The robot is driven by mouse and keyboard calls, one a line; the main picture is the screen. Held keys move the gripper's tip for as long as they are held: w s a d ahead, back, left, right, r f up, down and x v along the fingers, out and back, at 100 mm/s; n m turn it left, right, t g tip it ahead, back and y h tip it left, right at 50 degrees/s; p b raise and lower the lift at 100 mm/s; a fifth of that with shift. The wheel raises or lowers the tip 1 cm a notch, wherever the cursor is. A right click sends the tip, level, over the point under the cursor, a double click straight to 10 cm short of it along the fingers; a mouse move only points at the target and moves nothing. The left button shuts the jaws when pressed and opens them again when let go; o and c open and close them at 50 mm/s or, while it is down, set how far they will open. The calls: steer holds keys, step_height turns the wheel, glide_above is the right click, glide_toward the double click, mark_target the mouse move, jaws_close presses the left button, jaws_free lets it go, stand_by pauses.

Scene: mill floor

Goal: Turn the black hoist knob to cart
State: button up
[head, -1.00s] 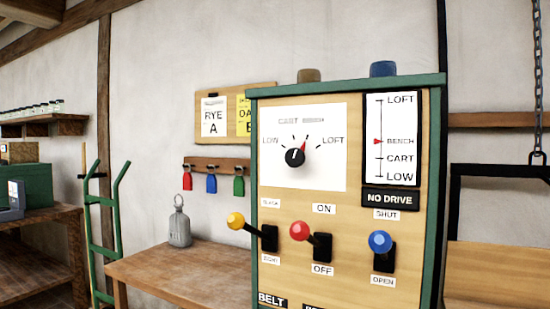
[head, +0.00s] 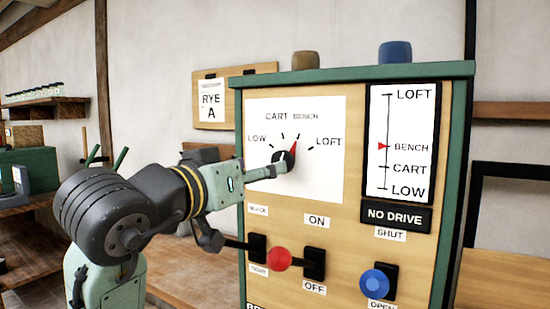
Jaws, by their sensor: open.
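The black hoist knob (head: 284,158) sits on the white dial plate (head: 325,178) of the control panel. Its red pointer tip is at the BENCH mark, up and slightly right, between CART and LOFT. My gripper (head: 277,170) comes in from the left with its tip at the knob's lower left, overlapping it in the picture. I cannot tell whether it touches. The gripper is open, but its gap is hard to see from here. On the scale (head: 402,145) at right, the red marker is at BENCH. The plate below it reads NO DRIVE.
Below the dial, a red-balled lever (head: 280,259) sits at ON/OFF and a blue-balled lever (head: 375,283) at SHUT/OPEN. My arm covers the left lever's ball. A brown knob (head: 305,60) and a blue knob (head: 395,52) stand on top of the panel.

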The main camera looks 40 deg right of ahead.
steer(key=p+x, duration=0.2)
steer(key=x, duration=0.8)
steer(key=shift+w, duration=0.1)
steer(key=shift+a, duration=0.1)
steer(key=shift+c, duration=0.4)
steer(key=c, duration=1.1)
steer(key=shift+r+n+p, duration=0.1)
steer(key=shift+n+p, duration=0.2)
steer(key=n+p, duration=0.2)
steer(key=n, duration=0.2)
steer(key=shift+n+p, duration=0.65)
steer(key=shift+n, duration=0.95)
